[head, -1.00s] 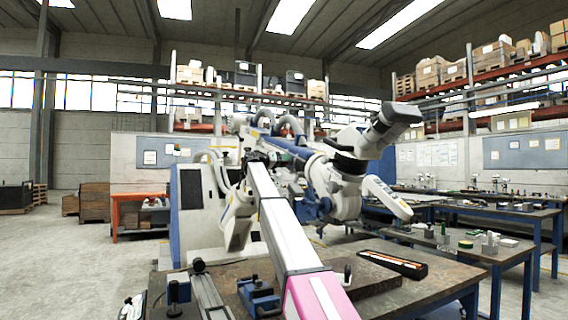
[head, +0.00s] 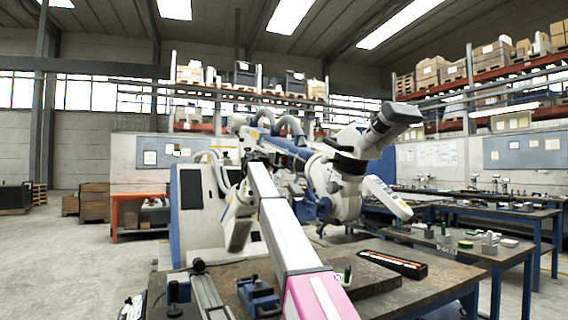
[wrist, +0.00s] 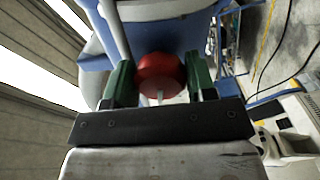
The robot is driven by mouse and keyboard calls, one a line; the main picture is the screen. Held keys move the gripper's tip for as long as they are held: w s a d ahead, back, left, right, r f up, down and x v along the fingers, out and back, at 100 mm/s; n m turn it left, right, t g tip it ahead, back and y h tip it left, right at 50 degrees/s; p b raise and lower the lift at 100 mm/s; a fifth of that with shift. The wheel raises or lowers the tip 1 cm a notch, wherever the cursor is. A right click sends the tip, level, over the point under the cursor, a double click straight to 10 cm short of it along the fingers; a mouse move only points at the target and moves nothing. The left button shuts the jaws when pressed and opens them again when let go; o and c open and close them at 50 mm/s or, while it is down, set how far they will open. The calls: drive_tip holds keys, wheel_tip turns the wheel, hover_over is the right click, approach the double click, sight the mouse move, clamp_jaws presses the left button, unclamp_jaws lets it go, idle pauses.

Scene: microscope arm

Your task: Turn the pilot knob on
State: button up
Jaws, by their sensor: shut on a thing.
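The pilot knob appears to be the red rounded knob (wrist: 160,76) in the wrist view, in front of a blue and white body. My gripper (wrist: 160,84) has its two green fingers on either side of the knob and is shut on it. The large white and blue microscope arm (head: 345,185) stands in the middle of the head view, its dark eyepiece end (head: 396,116) pointing up to the right. In the head view my own arm crosses in front of it, and I cannot make out the knob or my fingertips there.
A dark-topped workbench (head: 395,295) lies in front, with a blue vise (head: 258,298) and a black tray (head: 393,263) on it. More benches stand at the right. An orange table (head: 140,197) stands at the left. Open floor (head: 75,260) lies at the left.

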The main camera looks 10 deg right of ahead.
drive_tip(key=shift+n, duration=1.7)
drive_tip(key=o, duration=0.9)
drive_tip(key=shift+a, duration=0.1)
drive_tip(key=v, duration=1)
drive_tip(key=shift+s+a, duration=0.15)
drive_tip(key=shift+a, duration=0.2)
drive_tip(key=shift+s, duration=0.1)
